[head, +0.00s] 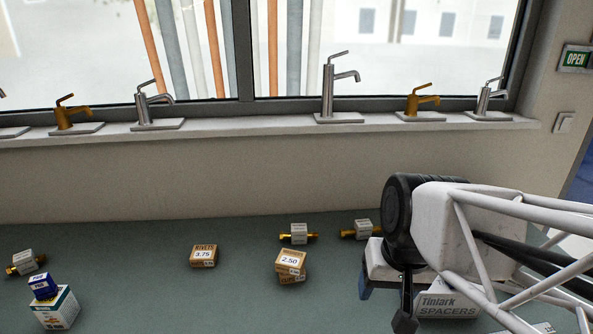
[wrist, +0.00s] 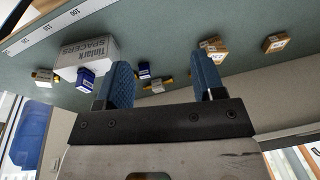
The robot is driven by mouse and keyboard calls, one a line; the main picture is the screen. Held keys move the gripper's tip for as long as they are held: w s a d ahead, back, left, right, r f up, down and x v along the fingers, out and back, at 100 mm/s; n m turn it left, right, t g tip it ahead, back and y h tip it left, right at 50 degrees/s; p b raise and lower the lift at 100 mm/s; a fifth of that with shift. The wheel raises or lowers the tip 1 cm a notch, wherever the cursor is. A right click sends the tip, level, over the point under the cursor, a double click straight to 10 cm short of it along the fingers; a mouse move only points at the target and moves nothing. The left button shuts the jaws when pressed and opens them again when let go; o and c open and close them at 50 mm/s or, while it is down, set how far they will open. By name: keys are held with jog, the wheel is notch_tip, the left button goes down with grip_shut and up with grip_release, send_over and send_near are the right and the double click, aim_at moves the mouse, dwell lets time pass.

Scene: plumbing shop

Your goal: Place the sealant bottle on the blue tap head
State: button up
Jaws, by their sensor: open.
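My gripper (wrist: 163,66) is open, with its two blue fingers apart and nothing held between them. In the wrist view the bench and small goods lie beyond the fingers. I cannot make out a sealant bottle in either view. A small dark blue box (head: 42,286) sits on top of a white and blue box (head: 55,309) at the left of the bench in the head view. Small blue boxes also show in the wrist view, one (wrist: 86,79) beside the spacers box and another (wrist: 144,71) between the fingers. Which thing is the blue tap head I cannot tell.
Rivets boxes (head: 203,256) and (head: 291,265) lie mid-bench. White-labelled brass fittings (head: 299,234), (head: 362,229) and (head: 25,262) lie around them. A spacers box (head: 447,304) is partly behind my arm. Several taps stand on the sill (head: 250,130). The bench's centre-left is clear.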

jog(key=shift+s+d+n+h, duration=0.1)
jog(key=shift+s+n+h, duration=0.4)
jog(key=shift+s+n, duration=0.35)
jog(key=shift+s, duration=0.1)
dwell(0.7)
